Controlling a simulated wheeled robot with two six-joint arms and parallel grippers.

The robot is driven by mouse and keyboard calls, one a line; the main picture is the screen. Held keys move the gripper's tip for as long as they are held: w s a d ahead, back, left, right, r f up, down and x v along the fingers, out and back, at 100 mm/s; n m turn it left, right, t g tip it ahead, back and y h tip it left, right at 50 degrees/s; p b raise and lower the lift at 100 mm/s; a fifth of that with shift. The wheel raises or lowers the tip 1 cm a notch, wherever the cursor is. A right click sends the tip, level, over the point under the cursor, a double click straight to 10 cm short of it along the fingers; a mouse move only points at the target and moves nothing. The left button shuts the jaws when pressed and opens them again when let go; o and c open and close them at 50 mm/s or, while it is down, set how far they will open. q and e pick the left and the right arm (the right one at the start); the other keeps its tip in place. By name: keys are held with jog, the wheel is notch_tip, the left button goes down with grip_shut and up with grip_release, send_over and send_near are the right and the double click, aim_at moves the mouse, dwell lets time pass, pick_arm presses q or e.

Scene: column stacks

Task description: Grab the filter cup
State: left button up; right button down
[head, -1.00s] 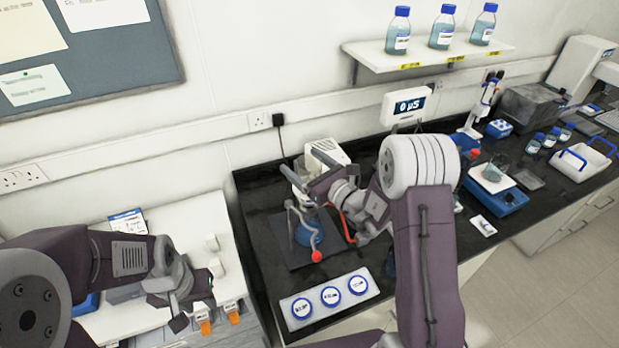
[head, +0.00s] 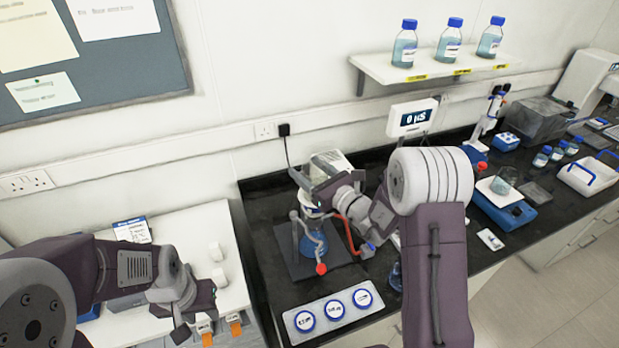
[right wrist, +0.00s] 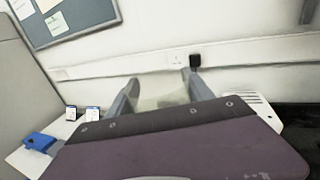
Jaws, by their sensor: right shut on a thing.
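The filter cup (right wrist: 160,95) is a pale, see-through vessel between the fingers of my right gripper in the right wrist view. My right gripper (head: 312,190) is shut on it, above the blue filter flask (head: 314,245) in the head view. The arm and fingers hide much of the cup there. I cannot tell whether the cup touches the flask. The flask stands on a dark base plate, with grey and red-tipped clamp parts beside it. My left gripper (head: 190,325) hangs over the white bench at lower left, away from the cup; its finger opening is unclear.
A white tray with several blue-lidded dishes (head: 334,310) lies in front of the flask. A white pump-like box (head: 330,163) stands behind it. A balance (head: 503,205) with a beaker is to the right. A shelf (head: 430,66) with bottles hangs above.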

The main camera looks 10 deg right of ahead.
jog(key=r, duration=0.3)
jog(key=shift+d+b, duration=0.4)
jog(key=d+r+b, duration=0.1)
jog(key=d+r, duration=0.5)
jog(key=d, duration=0.4)
jog(key=shift+d+r+b, duration=0.25)
jog(key=shift+d+b, duration=0.1)
jog(key=shift+d, duration=0.05)
